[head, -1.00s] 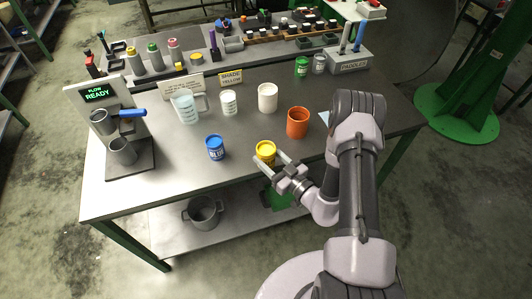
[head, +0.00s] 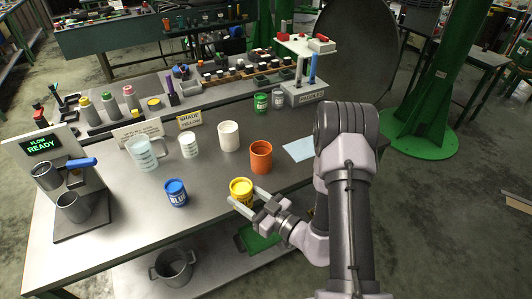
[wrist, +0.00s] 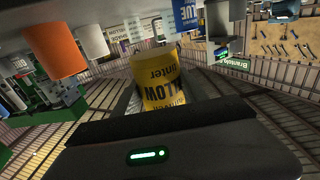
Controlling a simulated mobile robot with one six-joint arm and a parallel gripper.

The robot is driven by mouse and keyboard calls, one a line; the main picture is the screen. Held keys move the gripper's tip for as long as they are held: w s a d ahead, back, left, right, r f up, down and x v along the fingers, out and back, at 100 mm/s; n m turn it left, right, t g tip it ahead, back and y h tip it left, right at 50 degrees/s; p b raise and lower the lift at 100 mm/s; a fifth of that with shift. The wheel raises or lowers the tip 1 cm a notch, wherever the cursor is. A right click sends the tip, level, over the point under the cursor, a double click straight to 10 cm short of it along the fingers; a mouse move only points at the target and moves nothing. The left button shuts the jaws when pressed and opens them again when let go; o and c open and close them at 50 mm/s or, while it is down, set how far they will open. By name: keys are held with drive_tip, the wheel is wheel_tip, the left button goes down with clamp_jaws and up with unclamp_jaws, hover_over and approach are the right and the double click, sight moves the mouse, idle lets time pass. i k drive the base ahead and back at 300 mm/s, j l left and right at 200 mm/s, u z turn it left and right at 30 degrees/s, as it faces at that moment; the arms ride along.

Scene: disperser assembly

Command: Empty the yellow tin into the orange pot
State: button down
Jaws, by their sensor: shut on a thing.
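The yellow tin (head: 241,189) is upright near the front edge of the table in the head view, with its yellow top showing. My gripper (head: 243,195) is shut on it from the front right, one finger on each side. In the wrist view the tin (wrist: 158,83) sits between the fingers, its label upside down. I cannot tell whether its base touches the table. The orange pot (head: 261,157) stands upright on the table just behind and to the right of the tin. It also shows at the left of the wrist view (wrist: 57,48).
A blue tin (head: 176,193) stands left of the yellow tin. A white pot (head: 229,136), a white cup (head: 189,145) and a clear jug (head: 143,153) stand behind. A flow station (head: 70,185) is at the left. A pale blue sheet (head: 299,149) lies right of the orange pot.

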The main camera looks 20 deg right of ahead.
sight(261, 151)
drive_tip(key=i+l+z, duration=0.25)
drive_tip(key=i+l, duration=0.25)
drive_tip(key=i+l+z, duration=0.15)
drive_tip(key=i+l, duration=0.05)
drive_tip(key=i, duration=0.1)
